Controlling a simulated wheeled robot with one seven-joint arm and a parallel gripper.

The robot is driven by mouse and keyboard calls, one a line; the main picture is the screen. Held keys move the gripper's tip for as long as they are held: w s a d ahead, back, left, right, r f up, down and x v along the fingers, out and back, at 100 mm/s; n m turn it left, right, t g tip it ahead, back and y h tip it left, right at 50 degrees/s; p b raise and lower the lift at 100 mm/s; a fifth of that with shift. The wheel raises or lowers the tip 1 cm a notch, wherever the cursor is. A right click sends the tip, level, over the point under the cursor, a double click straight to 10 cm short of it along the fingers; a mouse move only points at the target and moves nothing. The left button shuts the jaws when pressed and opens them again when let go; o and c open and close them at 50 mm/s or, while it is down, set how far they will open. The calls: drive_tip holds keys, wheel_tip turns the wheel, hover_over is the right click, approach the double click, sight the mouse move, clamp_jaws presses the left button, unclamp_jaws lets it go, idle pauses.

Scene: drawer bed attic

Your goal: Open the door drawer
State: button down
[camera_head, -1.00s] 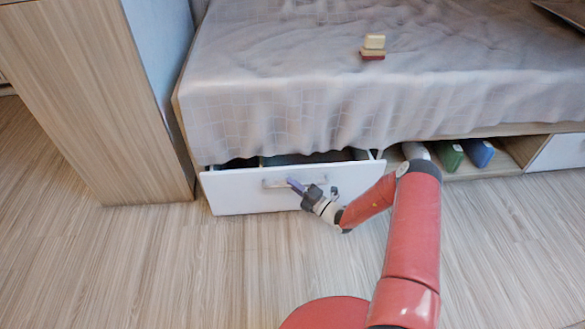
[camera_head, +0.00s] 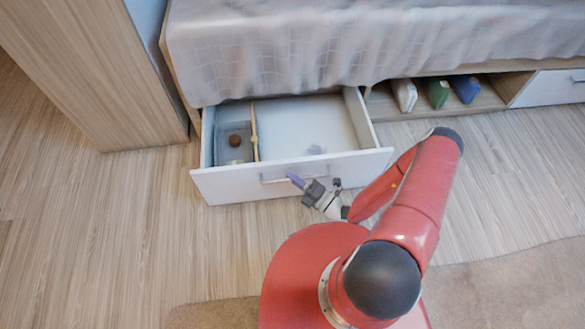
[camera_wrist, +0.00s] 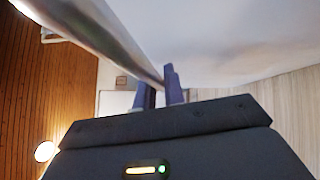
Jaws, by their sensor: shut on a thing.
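The white drawer (camera_head: 225,184) under the bed stands well out from the bed frame in the head view, its inside showing. Its front has a bar handle (camera_head: 270,180). My gripper (camera_head: 297,181) is at the handle and shut on it. In the wrist view the purple fingers (camera_wrist: 160,88) meet the metal handle bar (camera_wrist: 100,35), which runs across the upper left. The white drawer front (camera_wrist: 235,40) fills the upper right. The exact grip on the bar is partly hidden.
The drawer holds a grey compartment with a brown round thing (camera_head: 235,140) and a divider (camera_head: 254,133). The bed (camera_head: 330,45) is above. A wooden cabinet (camera_head: 95,75) stands at left. Wooden floor is clear at left; a rug (camera_head: 510,285) lies at lower right.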

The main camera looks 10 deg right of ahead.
drive_tip(key=shift+s, duration=0.5)
drive_tip(key=c, duration=1.8)
unclamp_jaws()
drive_tip(key=shift+o, duration=0.2)
drive_tip(key=shift+d, duration=0.1)
